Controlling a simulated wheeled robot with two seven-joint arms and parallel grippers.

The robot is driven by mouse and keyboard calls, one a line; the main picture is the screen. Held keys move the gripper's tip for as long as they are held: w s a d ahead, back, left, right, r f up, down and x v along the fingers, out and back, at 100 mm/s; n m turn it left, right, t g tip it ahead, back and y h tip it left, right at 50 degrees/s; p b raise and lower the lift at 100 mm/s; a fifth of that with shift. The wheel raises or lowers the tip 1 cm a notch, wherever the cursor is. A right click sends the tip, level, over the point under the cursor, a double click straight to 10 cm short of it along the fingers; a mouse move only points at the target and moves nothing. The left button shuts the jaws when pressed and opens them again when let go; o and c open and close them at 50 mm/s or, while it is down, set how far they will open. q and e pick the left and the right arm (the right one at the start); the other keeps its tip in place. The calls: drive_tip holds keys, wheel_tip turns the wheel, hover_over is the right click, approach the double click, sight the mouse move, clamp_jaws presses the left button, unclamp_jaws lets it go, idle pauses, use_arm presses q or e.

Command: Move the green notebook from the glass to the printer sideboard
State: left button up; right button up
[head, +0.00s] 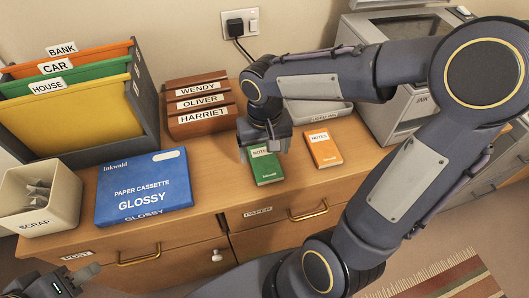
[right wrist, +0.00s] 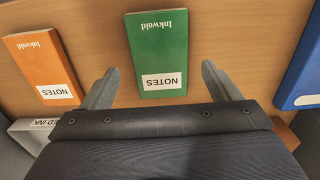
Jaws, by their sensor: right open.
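The green notebook (head: 265,168) lies flat on the wooden sideboard (head: 330,185), its NOTES label towards the back. It also shows in the right wrist view (right wrist: 158,50). My right gripper (head: 263,149) is over its back end. In the right wrist view the right gripper (right wrist: 159,84) is open, its fingers on either side of the notebook's labelled end with gaps between; the jaws hold nothing. The printer (head: 405,85) stands at the right of the same sideboard. My left gripper (head: 84,274) shows only partly at the bottom left, and its opening is unclear. No glass is recognisable.
An orange notebook (head: 323,148) lies just right of the green one. A blue paper cassette box (head: 145,190) lies left, by a scrap bin (head: 62,205) and file holder (head: 75,100). A wooden named rack (head: 200,105) and pale tray (head: 320,110) stand behind.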

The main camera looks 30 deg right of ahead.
sight(264, 161)
wheel_tip(264, 161, up, 9)
drive_tip(key=p, duration=0.2)
drive_tip(key=s+f+n+t+y, duration=0.1)
drive_tip(key=s+t+y, duration=0.2)
drive_tip(key=s, duration=0.8)
drive_tip(key=a+t, duration=0.1)
drive_tip(key=t, duration=0.1)
drive_tip(key=shift+s+f+t+y, duration=0.3)
drive_tip(key=shift+s+f+y, duration=0.05)
drive_tip(key=shift+y, duration=0.05)
drive_tip(key=shift+r, duration=0.1)
